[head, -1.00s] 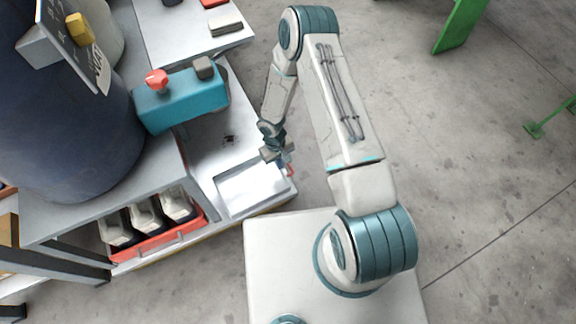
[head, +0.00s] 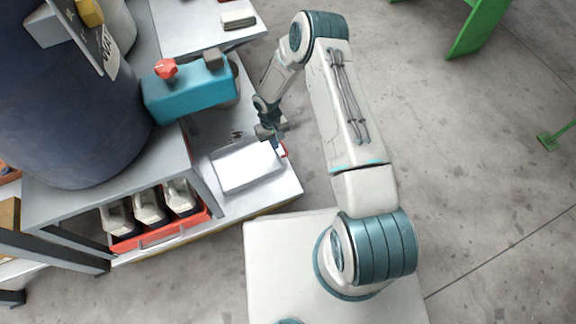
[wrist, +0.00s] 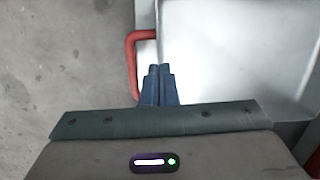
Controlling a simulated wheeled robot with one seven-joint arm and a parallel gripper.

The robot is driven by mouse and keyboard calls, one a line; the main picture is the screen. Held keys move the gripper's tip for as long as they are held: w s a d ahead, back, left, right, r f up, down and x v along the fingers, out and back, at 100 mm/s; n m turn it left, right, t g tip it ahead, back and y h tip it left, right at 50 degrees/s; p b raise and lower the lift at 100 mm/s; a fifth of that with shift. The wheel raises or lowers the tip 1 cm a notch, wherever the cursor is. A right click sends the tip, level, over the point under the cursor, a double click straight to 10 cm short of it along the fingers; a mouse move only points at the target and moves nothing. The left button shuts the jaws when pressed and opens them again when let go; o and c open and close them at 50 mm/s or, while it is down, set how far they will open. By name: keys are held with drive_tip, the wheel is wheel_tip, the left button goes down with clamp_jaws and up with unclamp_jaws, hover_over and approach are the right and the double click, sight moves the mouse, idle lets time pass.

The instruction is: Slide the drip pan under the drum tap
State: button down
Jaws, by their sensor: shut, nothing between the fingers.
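The drip pan (head: 246,168) is a shallow, shiny metal tray on the pale low shelf, in front of the dark blue drum (head: 70,110). Its red handle (head: 284,151) is on the right side. The wrist view shows the pan (wrist: 240,50) and the red handle (wrist: 131,62) close up. My gripper (head: 275,142) is at the handle side. Its shut, empty fingers (wrist: 158,70) are between the handle bar and the pan's wall; contact is unclear. A teal body with a red knob (head: 166,69) stands beside the drum; I cannot tell whether it is the tap.
A red crate (head: 165,232) with several bottles is under the grey drum stand (head: 120,195). A stand leg (head: 206,190) is close to the pan's left side. A dark spot (head: 237,135) marks the shelf behind the pan.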

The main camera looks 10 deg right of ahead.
drive_tip(key=shift+d+r+p, duration=0.25)
drive_tip(key=shift+r+p, duration=0.1)
drive_tip(key=shift+p, duration=0.15)
drive_tip(key=shift+w+f+b, duration=0.1)
drive_tip(key=shift+f+b, duration=0.05)
drive_tip(key=shift+b, duration=0.15)
drive_tip(key=w+a, duration=0.1)
drive_tip(key=w, duration=0.2)
drive_tip(key=w+a+p, duration=0.1)
drive_tip(key=w+a, duration=0.1)
drive_tip(key=w, duration=0.2)
drive_tip(key=w+a, duration=0.1)
drive_tip(key=w, duration=0.2)
drive_tip(key=shift+w+a, duration=0.25)
drive_tip(key=shift+w, duration=0.1)
drive_tip(key=shift+w+a+r, duration=0.1)
drive_tip(key=shift+w+r, duration=0.1)
